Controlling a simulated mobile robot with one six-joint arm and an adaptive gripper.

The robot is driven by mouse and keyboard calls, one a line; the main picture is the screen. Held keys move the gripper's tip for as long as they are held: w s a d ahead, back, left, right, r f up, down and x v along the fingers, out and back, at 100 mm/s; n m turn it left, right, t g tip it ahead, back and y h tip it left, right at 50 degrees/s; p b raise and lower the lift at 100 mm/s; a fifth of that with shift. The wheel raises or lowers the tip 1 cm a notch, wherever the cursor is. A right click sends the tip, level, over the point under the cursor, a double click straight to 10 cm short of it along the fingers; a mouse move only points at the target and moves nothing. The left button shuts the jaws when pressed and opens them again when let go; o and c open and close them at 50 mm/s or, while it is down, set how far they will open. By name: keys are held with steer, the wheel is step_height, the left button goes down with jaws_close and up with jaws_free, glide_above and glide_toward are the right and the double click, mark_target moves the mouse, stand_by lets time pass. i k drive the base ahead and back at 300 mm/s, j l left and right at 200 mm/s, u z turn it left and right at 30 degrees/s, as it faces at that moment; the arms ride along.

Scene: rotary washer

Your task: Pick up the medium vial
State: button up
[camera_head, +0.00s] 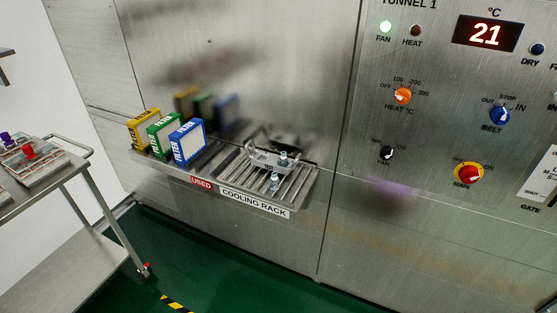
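Two small clear vials show at the cooling rack (227,182), a slatted steel shelf on the machine wall. One vial (275,183) stands near the front of the slats. The other vial (283,158) is a little behind it, by a pale clear-grey holder or frame (262,157). They are too small for me to tell which one is the medium vial, or whether the rear one is inside the holder. My gripper is not in view.
A steel trolley (82,168) at left carries trays with red and purple items. A control panel (440,100) is at right. Green floor lies below.

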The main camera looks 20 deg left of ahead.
mark_target(274, 179)
steer(key=i+j+u, duration=0.15)
steer(key=i+j, duration=0.9)
steer(key=i, duration=0.1)
